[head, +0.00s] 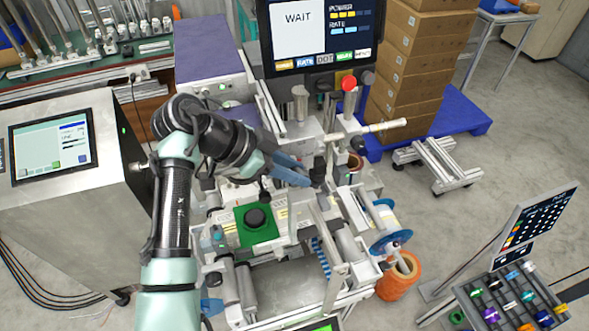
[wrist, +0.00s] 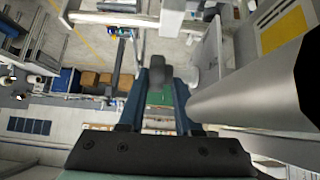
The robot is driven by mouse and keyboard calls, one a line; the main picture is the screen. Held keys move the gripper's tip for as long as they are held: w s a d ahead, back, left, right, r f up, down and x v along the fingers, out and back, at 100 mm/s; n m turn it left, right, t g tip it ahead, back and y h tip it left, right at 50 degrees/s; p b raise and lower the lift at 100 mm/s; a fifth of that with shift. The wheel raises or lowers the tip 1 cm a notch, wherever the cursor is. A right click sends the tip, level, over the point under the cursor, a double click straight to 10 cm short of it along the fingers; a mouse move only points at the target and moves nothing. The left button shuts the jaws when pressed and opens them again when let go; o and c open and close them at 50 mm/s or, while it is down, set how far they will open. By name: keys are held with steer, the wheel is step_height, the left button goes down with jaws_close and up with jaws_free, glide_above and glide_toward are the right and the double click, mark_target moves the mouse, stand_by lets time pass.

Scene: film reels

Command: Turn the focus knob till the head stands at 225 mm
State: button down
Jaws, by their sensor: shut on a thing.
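My gripper (head: 308,178) has blue fingers and reaches right over the machine's middle. Its fingertips are at a dark upright knob (head: 319,170), which I take as the focus knob. In the wrist view, the dark grey knob (wrist: 157,66) sits between the tips of my gripper (wrist: 158,80), which is shut on it. The fingers cover part of the knob. I cannot make out which part is the head, and no height scale or mm reading can be read. The machine's screen (head: 310,32) reads WAIT, with POWER and RATE bars.
A red button (head: 349,83) and a pale horizontal bar (head: 385,126) stand close behind the knob. A black round part sits on a green plate (head: 258,235) in front. A large metal cylinder (wrist: 245,98) is close right of the fingers in the wrist view.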

steer(key=shift+d+r, duration=0.1)
steer(key=shift+r, duration=0.2)
steer(key=c, duration=1)
jaws_free()
steer(key=shift+o, duration=1.1)
steer(key=shift+s+r, duration=0.1)
steer(key=shift+s, duration=0.3)
steer(key=shift+w, duration=0.25)
steer(key=b+v, duration=0.4)
steer(key=v, duration=0.8)
steer(key=shift+a+r, duration=0.2)
steer(key=shift+a, duration=0.15)
steer(key=shift+s, duration=0.15)
